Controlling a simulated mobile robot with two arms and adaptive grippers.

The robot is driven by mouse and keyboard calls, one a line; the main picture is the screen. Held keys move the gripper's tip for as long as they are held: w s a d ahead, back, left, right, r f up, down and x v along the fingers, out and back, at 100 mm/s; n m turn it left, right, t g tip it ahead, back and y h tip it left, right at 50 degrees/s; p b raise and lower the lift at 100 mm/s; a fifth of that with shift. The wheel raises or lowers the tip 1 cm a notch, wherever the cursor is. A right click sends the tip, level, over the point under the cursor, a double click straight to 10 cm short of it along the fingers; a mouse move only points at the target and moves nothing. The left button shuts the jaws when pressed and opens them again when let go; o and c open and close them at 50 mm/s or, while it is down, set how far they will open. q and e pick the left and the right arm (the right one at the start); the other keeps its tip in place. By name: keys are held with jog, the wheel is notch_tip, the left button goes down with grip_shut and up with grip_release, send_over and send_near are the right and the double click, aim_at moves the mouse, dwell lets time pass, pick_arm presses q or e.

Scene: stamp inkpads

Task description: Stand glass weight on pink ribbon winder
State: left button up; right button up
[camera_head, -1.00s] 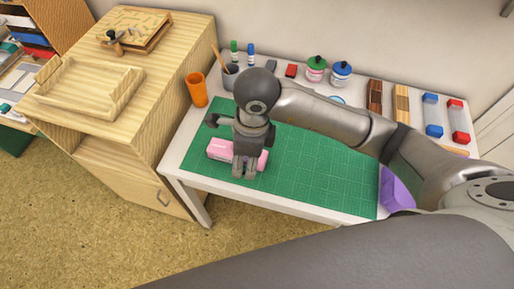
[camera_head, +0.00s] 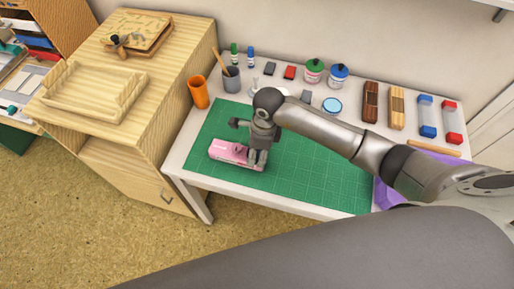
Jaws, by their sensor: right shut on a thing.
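The pink ribbon winder (camera_head: 228,152) lies on the left part of the green cutting mat, a small dark knob-like spot on its top. My right gripper (camera_head: 257,164) points down at the winder's right end, and its fingers cover part of it. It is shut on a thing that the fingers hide. I cannot tell whether the fingers touch the winder or are just above it. I cannot make out the glass weight for certain. My left gripper is not in view.
The green mat (camera_head: 310,178) is mostly clear to the right. An orange cup (camera_head: 199,92) and a grey brush pot (camera_head: 231,80) stand behind left. Jars, a blue-rimmed disc (camera_head: 332,105), blocks and bottles line the back. A purple thing (camera_head: 385,194) is at right.

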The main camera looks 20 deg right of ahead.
jog(key=shift+f, duration=0.2)
jog(key=o, duration=1.1)
jog(key=shift+r, duration=0.1)
jog(key=shift+r, duration=0.2)
jog(key=shift+w+d+r, duration=0.1)
jog(key=shift+r, duration=0.3)
jog(key=r, duration=0.3)
jog(key=r+b, duration=0.1)
jog(key=r, duration=0.3)
jog(key=d+r, duration=0.1)
jog(key=r, duration=0.3)
jog(key=shift+s+d+b, duration=0.1)
jog(key=shift+s+b, duration=0.25)
jog(key=shift+b, duration=0.05)
jog(key=shift+f, duration=0.1)
